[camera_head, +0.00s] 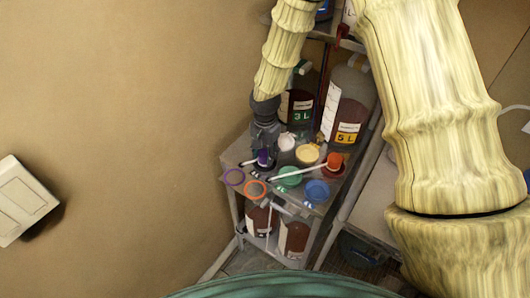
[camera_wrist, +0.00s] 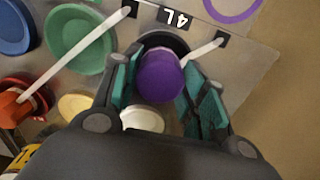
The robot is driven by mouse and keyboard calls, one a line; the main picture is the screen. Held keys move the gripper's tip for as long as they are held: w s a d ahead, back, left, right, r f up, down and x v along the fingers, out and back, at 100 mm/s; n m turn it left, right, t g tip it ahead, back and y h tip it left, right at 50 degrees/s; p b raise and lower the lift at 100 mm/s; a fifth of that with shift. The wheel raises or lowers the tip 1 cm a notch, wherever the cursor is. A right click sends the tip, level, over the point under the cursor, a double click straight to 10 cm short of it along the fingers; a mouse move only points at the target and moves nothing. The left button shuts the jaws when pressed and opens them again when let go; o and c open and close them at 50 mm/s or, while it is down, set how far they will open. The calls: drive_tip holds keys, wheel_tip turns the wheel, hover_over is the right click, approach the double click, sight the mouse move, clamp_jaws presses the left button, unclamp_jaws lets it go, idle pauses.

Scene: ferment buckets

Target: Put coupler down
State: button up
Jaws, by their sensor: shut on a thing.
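A purple coupler (camera_wrist: 160,76) sits between the teal fingers of my gripper (camera_wrist: 158,88) in the wrist view. The fingers are shut on its sides. A white tube (camera_wrist: 205,52) runs from near it to a small black square on the grey shelf top. In the head view my gripper (camera_head: 264,150) reaches down to the shelf top (camera_head: 238,153), with the purple coupler (camera_head: 263,158) at its tip. A dark round shape lies just behind the coupler in the wrist view. I cannot tell whether the coupler touches what is under it.
An orange coupler (camera_head: 335,161) with a white tube stands on the right. Green (camera_head: 290,176), blue (camera_head: 317,190), yellow (camera_head: 307,154) and white (camera_head: 286,142) lids lie close by. A purple ring (camera_head: 234,177) and an orange ring (camera_head: 255,189) are at front left. A 5 L jug (camera_head: 348,105) stands behind.

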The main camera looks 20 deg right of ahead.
sight(265, 153)
drive_tip(key=shift+f, duration=0.15)
drive_tip(key=o, duration=1.1)
drive_tip(key=shift+r, duration=0.25)
wheel_tip(265, 153, up, 12)
drive_tip(key=b, duration=0.4)
drive_tip(key=shift+b, duration=0.4)
drive_tip(key=shift+f, duration=0.1)
